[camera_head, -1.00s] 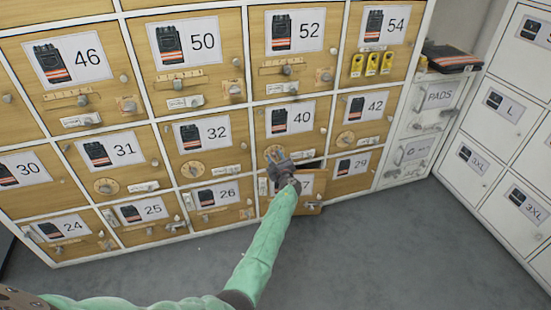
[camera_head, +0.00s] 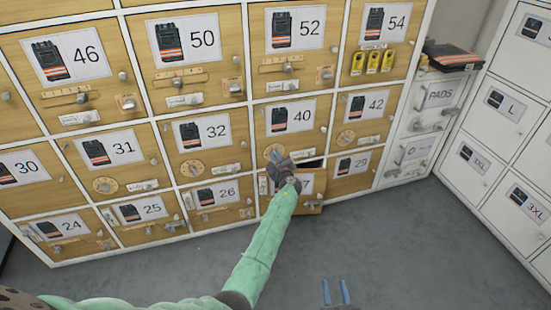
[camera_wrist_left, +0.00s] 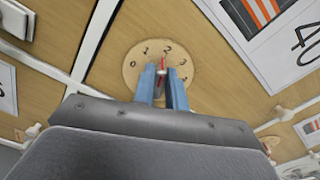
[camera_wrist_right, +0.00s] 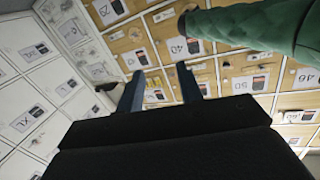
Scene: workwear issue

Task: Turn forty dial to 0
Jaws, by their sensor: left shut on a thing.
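The door numbered 40 (camera_head: 321,113) is shut in the middle of the locker wall. Its round wooden dial (camera_wrist_left: 136,78) shows in the left wrist view, with numbers from 0 at the left over the top to the right. A red pointer (camera_wrist_left: 164,62) stands near the 2. My left gripper (camera_head: 276,154) is at the dial in the head view, largely hiding it. In the left wrist view its blue fingers (camera_wrist_left: 162,76) are shut on the small knob at the dial's centre. My right gripper (camera_head: 336,292) is open and empty, low over the floor.
Below door 40, a lower door (camera_head: 310,204) stands ajar with a dark gap above it, close to my left forearm. Similar dials sit on neighbouring doors. White lockers (camera_head: 500,150) stand at the right. The grey floor (camera_head: 410,240) is clear.

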